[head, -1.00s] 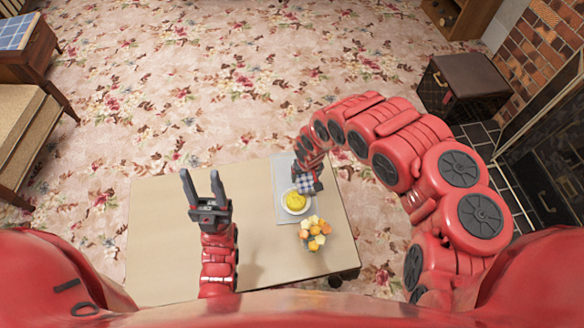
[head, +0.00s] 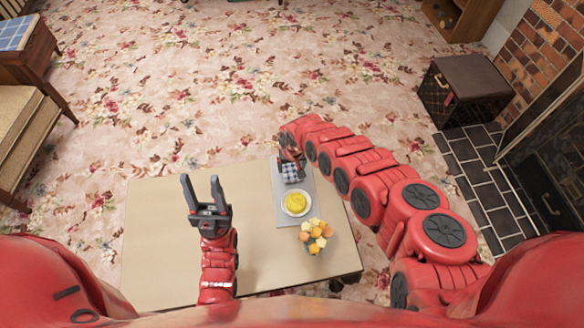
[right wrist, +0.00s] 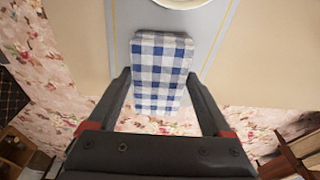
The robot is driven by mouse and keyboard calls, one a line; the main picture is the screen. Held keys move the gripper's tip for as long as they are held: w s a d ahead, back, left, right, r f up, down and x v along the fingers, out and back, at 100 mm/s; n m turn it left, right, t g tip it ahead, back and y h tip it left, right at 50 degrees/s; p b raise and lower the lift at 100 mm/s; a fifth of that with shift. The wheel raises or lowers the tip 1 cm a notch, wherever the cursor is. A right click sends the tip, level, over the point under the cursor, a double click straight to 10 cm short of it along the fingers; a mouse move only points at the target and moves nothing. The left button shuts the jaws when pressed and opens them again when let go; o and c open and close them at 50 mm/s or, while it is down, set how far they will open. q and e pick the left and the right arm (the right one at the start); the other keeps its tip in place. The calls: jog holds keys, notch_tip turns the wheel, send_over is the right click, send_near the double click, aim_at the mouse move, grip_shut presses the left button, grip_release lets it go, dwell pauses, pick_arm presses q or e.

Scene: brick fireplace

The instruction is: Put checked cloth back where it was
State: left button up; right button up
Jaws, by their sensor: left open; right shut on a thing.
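The checked cloth (head: 291,173), blue and white and folded into a block, is at the far end of the grey mat on the table. My right gripper (head: 289,164) is shut on it, partly hidden by the arm and cloth. In the right wrist view the cloth (right wrist: 160,70) sits between the two fingers. I cannot tell whether it touches the mat (head: 284,216). My left gripper (head: 200,180) is open and empty, above the left part of the table.
A white plate (head: 285,206) with yellow food stands on the mat, nearer me than the cloth. A bunch of orange and yellow pieces (head: 315,236) stands right of it. The table (head: 155,230) is bare on its left. A brown box (head: 465,88) stands on the floor.

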jog(key=shift+s+f, duration=0.1)
jog(key=shift+f, duration=0.3)
jog(key=shift+d+r, duration=0.1)
jog(key=o, duration=1.1)
